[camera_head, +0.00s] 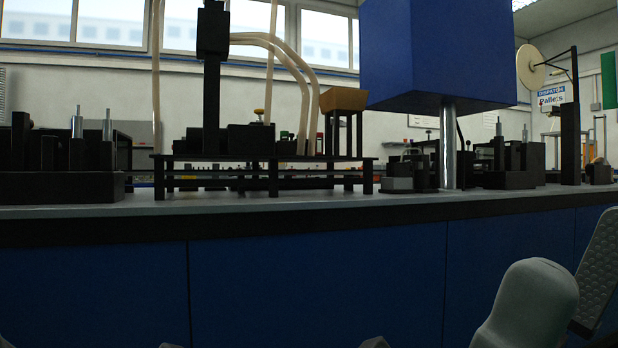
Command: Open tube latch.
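Several pale flexible tubes (302,92) run beside a dark upright post (212,75) on the bench and curve down behind the dark blocks of a raised black rack (265,172). I cannot pick out a tube latch or tell whether one is open. My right gripper (562,290) seems to be at the lower right, close to the camera and in front of the bench. A rounded grey part and a ridged, dotted pad show there with a gap between them, holding nothing visible. My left gripper cannot be made out; only small grey bits show along the bottom edge.
The bench (90,212) spans the view, with a grey top and blue front panels. A big blue box (438,55) on a metal pole (447,145) overhangs it. Dark fixtures (60,165) stand at left and right. A pale reel (530,67) hangs at the upper right.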

